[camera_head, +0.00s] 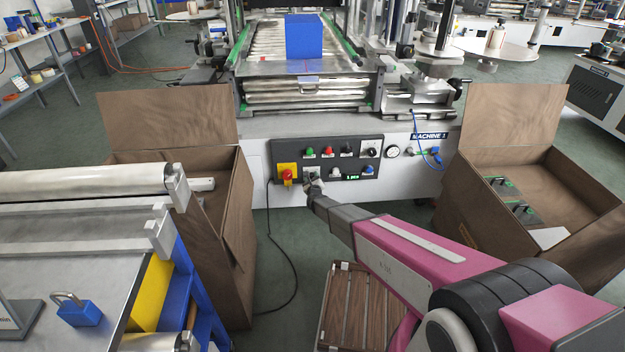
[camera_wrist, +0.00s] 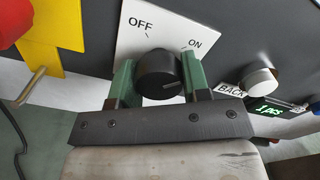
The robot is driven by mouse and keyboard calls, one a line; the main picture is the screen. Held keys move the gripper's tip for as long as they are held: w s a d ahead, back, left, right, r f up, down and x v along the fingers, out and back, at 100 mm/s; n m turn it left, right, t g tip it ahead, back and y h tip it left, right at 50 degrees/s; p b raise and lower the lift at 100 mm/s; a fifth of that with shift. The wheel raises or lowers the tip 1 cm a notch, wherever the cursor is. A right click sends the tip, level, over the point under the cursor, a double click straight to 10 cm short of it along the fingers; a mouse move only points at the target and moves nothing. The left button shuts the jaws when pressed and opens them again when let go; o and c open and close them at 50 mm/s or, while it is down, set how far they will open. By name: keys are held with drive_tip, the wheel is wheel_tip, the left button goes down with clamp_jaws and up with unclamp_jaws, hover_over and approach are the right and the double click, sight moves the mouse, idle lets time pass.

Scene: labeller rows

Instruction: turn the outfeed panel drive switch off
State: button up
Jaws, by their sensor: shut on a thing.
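The outfeed panel drive switch (camera_wrist: 158,74) is a black round knob on a white plate (camera_wrist: 134,48) marked OFF at upper left and ON at right. A short light line on its face lies toward the right, on the ON side. My gripper (camera_wrist: 157,80) has one green finger on each side of the knob and is shut on it. In the head view my gripper (camera_head: 314,186) is at the lower edge of the black panel (camera_head: 340,162) and largely hides the switch.
A red knob on a yellow plate (camera_wrist: 48,50) is left of the switch; a silver knob (camera_wrist: 258,82) labelled BACK and a green display (camera_wrist: 268,112) are to its right. Open brown crates stand at left (camera_head: 180,163) and right (camera_head: 470,195). A slatted wooden platform (camera_head: 345,310) lies below my arm.

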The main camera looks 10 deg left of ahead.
drive_tip(key=n, duration=0.8)
drive_tip(key=shift+d+r+n, duration=0.1)
drive_tip(key=shift+r+n, duration=0.05)
drive_tip(key=shift+n, duration=0.15)
drive_tip(key=n, duration=0.4)
drive_tip(key=shift+n, duration=0.3)
drive_tip(key=shift+r+n, duration=0.1)
drive_tip(key=shift+n, duration=2.2)
drive_tip(key=o, duration=0.9)
drive_tip(key=shift+o, duration=0.2)
drive_tip(key=shift+s, duration=0.1)
drive_tip(key=v, duration=1)
drive_tip(key=shift+s, duration=0.3)
